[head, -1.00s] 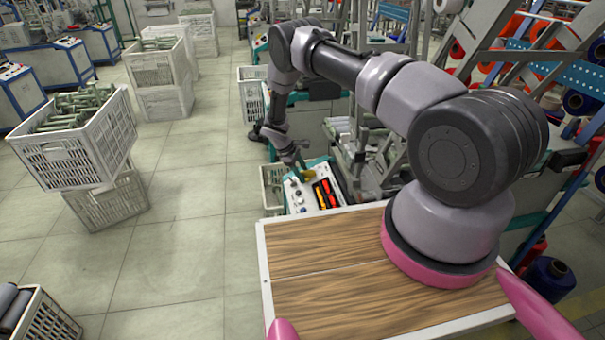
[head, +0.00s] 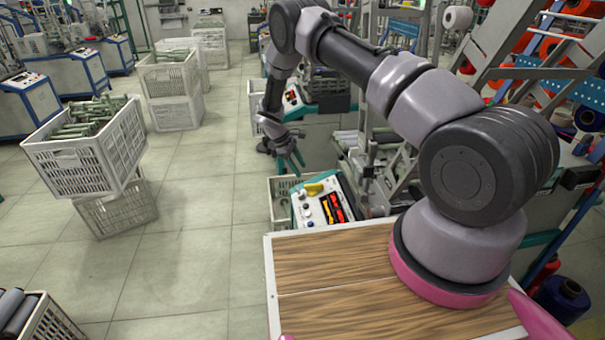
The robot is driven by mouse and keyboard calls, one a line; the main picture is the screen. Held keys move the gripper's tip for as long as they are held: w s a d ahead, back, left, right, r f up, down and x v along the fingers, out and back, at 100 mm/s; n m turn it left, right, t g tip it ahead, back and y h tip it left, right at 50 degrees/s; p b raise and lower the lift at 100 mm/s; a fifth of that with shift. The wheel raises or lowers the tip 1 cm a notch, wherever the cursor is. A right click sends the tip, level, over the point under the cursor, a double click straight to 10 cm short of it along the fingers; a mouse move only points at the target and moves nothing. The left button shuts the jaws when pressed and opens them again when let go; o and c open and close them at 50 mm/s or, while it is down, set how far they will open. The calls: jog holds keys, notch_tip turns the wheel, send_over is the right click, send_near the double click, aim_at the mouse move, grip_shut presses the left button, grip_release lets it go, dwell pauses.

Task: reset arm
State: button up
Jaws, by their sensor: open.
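My gripper (head: 291,160) hangs at the end of my folded arm, fingers pointing down and apart, with nothing seen between them. The gripper looks clear of the panel. A grey-white crate (head: 281,190) stands on the floor just below it, partly hidden by the panel.
A white crate of green bobbins (head: 82,165) sits on another crate at the left. More stacked crates (head: 172,95) stand farther back. A crate of dark rolls (head: 48,325) is at bottom left. Metal machine frames crowd the right. The tiled floor (head: 190,240) between is open.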

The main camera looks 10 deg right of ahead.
jog(key=s+d+r+m+t+y, duration=0.1)
jog(key=s+d+r+m, duration=0.15)
jog(key=r, duration=1.05)
jog(key=s+d+r+m+y, duration=0.2)
jog(key=s+r+m, duration=0.1)
jog(key=r, duration=1.1)
jog(key=s+d+r+m+t+y, duration=0.1)
jog(key=s+d+r+m, duration=0.15)
jog(key=r, duration=1.05)
jog(key=s+d+r+m+t+y, duration=0.2)
jog(key=s+d+r+m, duration=0.15)
jog(key=s+r, duration=1)
jog(key=s+m+t+y, duration=0.1)
jog(key=s+m+t, duration=0.2)
jog(key=s, duration=1.2)
jog(key=shift+s+r+m, duration=0.2)
jog(key=shift+m, duration=0.55)
jog(key=shift+c, duration=0.3)
